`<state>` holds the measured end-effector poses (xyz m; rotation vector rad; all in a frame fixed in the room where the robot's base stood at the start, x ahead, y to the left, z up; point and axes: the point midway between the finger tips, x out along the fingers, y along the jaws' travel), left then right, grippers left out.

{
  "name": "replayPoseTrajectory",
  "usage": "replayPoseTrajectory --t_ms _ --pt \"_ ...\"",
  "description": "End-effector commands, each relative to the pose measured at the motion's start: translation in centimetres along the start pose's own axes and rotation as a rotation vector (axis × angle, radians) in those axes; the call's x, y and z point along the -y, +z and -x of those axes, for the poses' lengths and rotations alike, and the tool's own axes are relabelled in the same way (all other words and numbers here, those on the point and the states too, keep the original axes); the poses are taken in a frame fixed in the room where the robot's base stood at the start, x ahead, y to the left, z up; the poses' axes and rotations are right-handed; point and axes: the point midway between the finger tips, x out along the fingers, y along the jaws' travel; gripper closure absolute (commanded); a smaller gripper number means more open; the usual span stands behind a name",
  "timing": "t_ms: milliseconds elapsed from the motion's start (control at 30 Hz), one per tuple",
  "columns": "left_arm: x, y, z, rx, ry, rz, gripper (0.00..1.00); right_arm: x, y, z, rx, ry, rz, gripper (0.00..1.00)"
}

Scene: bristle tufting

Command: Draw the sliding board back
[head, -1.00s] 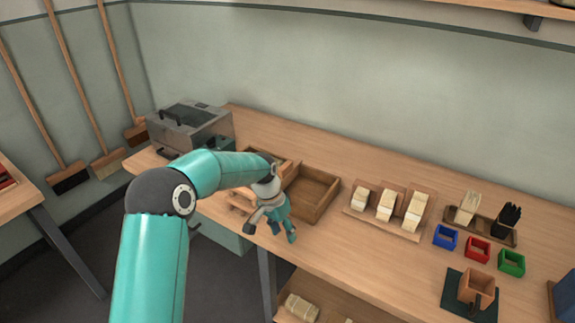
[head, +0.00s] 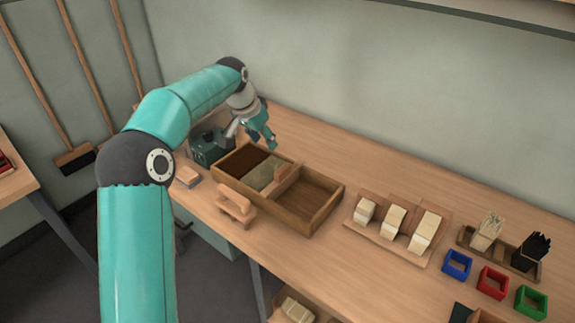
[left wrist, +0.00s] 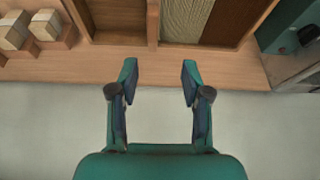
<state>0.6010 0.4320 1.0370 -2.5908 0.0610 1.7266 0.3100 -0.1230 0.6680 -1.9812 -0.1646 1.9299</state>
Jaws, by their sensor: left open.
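The wooden tray (head: 318,226) stands on the bench, with dark brown fibre (head: 243,160) and tan fibre (head: 263,173) in its left part. The sliding board (head: 287,178) stands upright across the tray beside the tan fibre, with an empty bay to its right. In the left wrist view the board (left wrist: 153,22) shows between the empty bay and the tan fibre. My left gripper (head: 247,139) is open and empty, above the bench behind the tray. In the left wrist view its fingers (left wrist: 159,75) are apart, touching nothing. My right gripper is out of view.
A wooden block piece (head: 235,206) stands in front of the tray. A green-grey machine (head: 205,148) is partly hidden behind my arm. A rack with several pale brush pieces (head: 393,220) and coloured cups (head: 457,264) stand to the right. The bench behind the tray is clear.

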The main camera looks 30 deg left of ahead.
Motion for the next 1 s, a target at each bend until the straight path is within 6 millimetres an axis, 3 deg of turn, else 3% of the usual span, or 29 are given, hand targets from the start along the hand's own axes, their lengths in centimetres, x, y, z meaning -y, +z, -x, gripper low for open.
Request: replayPoseTrajectory --t_ms 200,600,800,1000 --pt "-1.4 -0.9 -4.3 0.006 0.013 -0.022 0.52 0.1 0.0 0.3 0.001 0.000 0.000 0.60" --pt "-1.9 -1.2 -12.8 0.006 0.015 -0.029 0.52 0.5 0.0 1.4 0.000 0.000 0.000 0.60" --pt "-1.9 -1.2 -15.6 0.004 0.014 -0.029 0.52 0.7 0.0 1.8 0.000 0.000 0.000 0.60" --pt "-1.9 -1.2 -16.6 0.002 0.014 -0.029 0.52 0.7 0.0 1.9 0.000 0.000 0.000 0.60"
